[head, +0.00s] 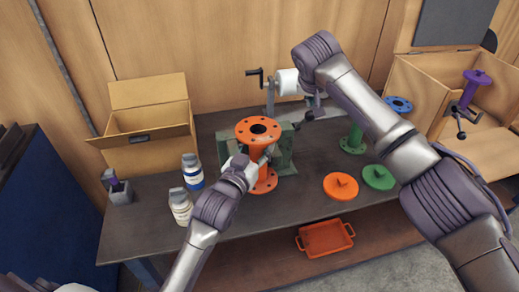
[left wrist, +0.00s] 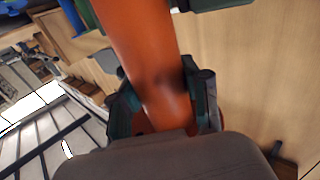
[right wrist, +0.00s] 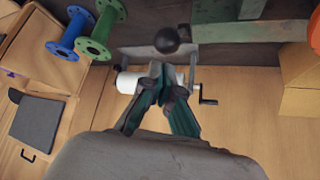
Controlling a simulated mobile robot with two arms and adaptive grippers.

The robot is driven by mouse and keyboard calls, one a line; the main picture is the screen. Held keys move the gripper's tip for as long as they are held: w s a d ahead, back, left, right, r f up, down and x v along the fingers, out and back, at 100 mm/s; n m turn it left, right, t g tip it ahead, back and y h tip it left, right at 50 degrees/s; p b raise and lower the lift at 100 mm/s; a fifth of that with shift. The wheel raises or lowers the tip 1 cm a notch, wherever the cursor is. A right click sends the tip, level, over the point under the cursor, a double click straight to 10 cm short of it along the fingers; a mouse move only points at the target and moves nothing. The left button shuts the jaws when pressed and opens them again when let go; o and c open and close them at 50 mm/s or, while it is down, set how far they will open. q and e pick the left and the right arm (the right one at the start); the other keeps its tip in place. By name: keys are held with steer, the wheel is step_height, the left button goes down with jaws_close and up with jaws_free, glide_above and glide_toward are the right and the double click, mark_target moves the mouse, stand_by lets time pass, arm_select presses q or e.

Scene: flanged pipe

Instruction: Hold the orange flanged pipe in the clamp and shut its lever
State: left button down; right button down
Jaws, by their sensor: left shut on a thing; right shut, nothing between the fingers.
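The orange flanged pipe (head: 258,150) stands upright on the workbench at the green clamp (head: 286,155). I cannot tell how deep it sits between the jaws. My left gripper (head: 254,165) is shut on the pipe's middle, between its flanges. In the left wrist view the pipe (left wrist: 140,40) runs between the fingers (left wrist: 165,100). My right gripper (head: 312,108) is shut and empty near the clamp's right side. In the right wrist view its fingertips (right wrist: 167,78) are together just short of the lever's black ball knob (right wrist: 167,40); contact is unclear. A little of the clamp's green body (right wrist: 225,10) also shows there.
Two white bottles (head: 186,190) stand left of the pipe, before an open cardboard box (head: 150,128). Orange (head: 341,186) and green (head: 378,177) discs lie at the front right. A green flanged pipe (head: 354,138) and a hand-cranked roll (head: 287,82) stand behind.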

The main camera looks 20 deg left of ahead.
arm_select(q)
steer(key=shift+w+a+r, duration=0.1)
steer(key=shift+w+a, duration=0.35)
steer(key=shift+w, duration=0.25)
steer(key=shift+w+a+r, duration=0.1)
steer(key=shift+w+a, duration=0.35)
steer(key=shift+w, duration=0.2)
steer(key=shift+s+a, duration=0.1)
steer(key=shift+a, duration=0.05)
stand_by(0.3)
arm_select(e)
steer(key=shift+f, duration=0.15)
steer(key=shift+s+d+f, duration=0.1)
steer(key=shift+s+f, duration=0.05)
steer(key=shift+f, duration=0.2)
steer(key=shift+f, duration=0.25)
